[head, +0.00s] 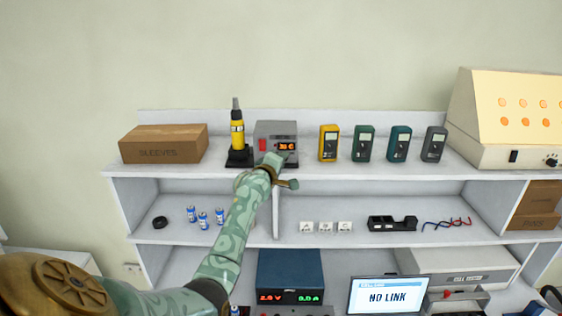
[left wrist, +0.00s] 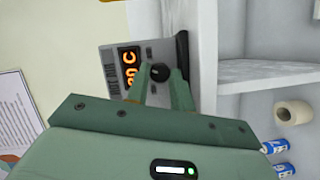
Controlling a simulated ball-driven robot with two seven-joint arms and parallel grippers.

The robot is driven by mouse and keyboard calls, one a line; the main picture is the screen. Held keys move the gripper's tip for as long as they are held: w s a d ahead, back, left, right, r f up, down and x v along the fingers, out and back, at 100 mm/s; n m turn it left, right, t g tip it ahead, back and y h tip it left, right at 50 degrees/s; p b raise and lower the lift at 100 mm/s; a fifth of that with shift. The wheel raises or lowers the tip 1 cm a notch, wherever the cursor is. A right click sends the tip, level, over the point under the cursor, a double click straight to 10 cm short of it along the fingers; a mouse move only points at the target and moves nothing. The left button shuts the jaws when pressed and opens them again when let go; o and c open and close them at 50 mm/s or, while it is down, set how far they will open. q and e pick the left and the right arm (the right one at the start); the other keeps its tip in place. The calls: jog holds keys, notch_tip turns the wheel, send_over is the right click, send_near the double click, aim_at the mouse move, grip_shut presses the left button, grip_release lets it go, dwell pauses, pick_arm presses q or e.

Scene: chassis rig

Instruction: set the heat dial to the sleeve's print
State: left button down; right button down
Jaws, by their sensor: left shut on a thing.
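The grey heat station (head: 276,130) stands on the top shelf, with a red switch and a small orange display (head: 286,147). In the left wrist view the display (left wrist: 129,68) shows a figure ending in 0 C; the first digit is hard to read. My left gripper (head: 279,158) is at the station's lower front. Its fingers are shut on the black dial (left wrist: 160,73), which is largely hidden in the head view. A brown box (head: 163,143) marked SLEEVES stands left on the top shelf. I see no loose sleeve or its print. My right gripper is not in view.
A yellow iron (head: 237,135) in a black stand is close left of the station. Several meters (head: 329,143) stand to its right. The shelf below holds batteries (head: 203,220), lettered blocks (head: 325,227) and a black holder (head: 391,223). A monitor (head: 388,296) reads NO LINK.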

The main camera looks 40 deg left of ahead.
pick_arm(q)
jog(key=m+g, duration=0.1)
jog(key=m, duration=0.2)
jog(key=shift+w+d+r+g, duration=0.1)
jog(key=shift+r+g, duration=0.15)
jog(key=shift+g, duration=0.15)
jog(key=shift+r+m+g+y, duration=0.1)
jog(key=shift+m+g+y, duration=0.5)
jog(key=shift+m, duration=0.8)
jog(key=c, duration=1.4)
grip_release()
jog(key=shift+o, duration=1)
jog(key=shift+w, duration=0.1)
jog(key=b+v, duration=0.1)
jog(key=v, duration=1.5)
jog(key=shift+b, duration=0.4)
jog(key=shift+d, duration=0.1)
